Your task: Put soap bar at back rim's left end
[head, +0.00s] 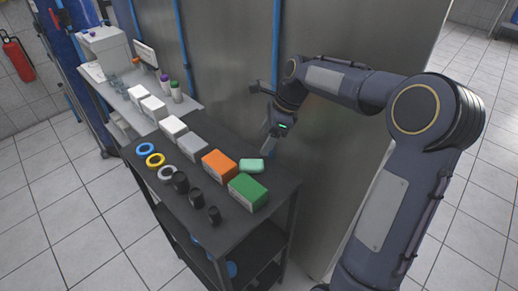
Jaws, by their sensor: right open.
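The soap bar is probably the small mint-green block (251,166) lying on the dark top of the rack (285,188), behind and between the orange and green boxes. My right gripper (268,146) is open and empty, pointing down just behind and slightly right of the soap bar, near the back edge of the top. It appears apart from the soap. The back rim (222,129) runs along the metal wall; its left end lies towards the white boxes and bottles. My left gripper is not in view.
A green box (248,191), an orange box (219,166), a grey box (192,147) and several white boxes form a row. Black cups (196,197) and tape rings (156,160) stand in front. Bottles (176,92) stand further left. A metal wall (225,60) closes the back.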

